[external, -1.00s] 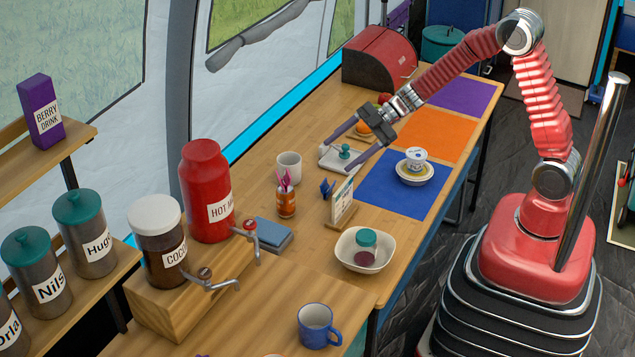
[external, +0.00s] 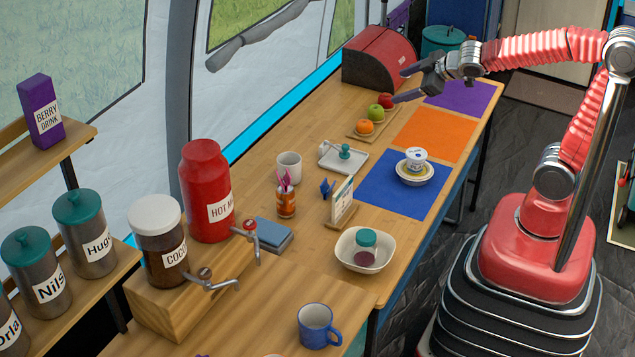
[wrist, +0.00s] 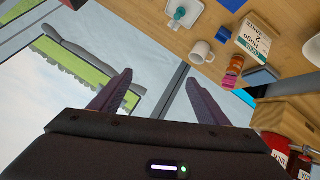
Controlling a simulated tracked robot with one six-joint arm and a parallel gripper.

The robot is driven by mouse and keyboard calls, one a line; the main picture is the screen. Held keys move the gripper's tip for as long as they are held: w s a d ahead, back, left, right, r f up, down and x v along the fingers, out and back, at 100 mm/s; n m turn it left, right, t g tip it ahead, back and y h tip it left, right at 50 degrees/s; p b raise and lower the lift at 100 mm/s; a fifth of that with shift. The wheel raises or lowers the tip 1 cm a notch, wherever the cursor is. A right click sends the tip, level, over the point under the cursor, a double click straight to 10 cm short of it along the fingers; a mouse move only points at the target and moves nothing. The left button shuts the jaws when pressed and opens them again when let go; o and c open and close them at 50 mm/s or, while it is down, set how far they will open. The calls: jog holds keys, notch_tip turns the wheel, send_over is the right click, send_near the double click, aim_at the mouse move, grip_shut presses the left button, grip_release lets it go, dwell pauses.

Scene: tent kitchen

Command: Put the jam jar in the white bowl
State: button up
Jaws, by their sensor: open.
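The jam jar (external: 366,240), with a teal lid and dark red contents, is inside the white bowl (external: 345,257) near the table's right edge. It looks upright. My gripper (external: 399,86) is open and empty, high over the far part of the table near the red bread box, well away from the bowl. In the wrist view my gripper's two fingers (wrist: 158,92) are spread with nothing between them.
A smaller bowl with a yogurt cup (external: 416,158) stands on the blue mat (external: 385,200). The orange mat (external: 440,135) is clear.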

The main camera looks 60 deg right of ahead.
jog(key=s+a+f+m+g+y, duration=0.1)
jog(key=s+a+m+g, duration=0.1)
jog(key=s, duration=0.8)
jog(key=s+a+f+m+g+y, duration=0.1)
jog(key=s+a+f+g, duration=0.1)
jog(key=s, duration=0.8)
jog(key=shift+s+a+f+m+g, duration=0.15)
jog(key=shift+s+a+m+g, duration=0.25)
jog(key=shift+a, duration=0.35)
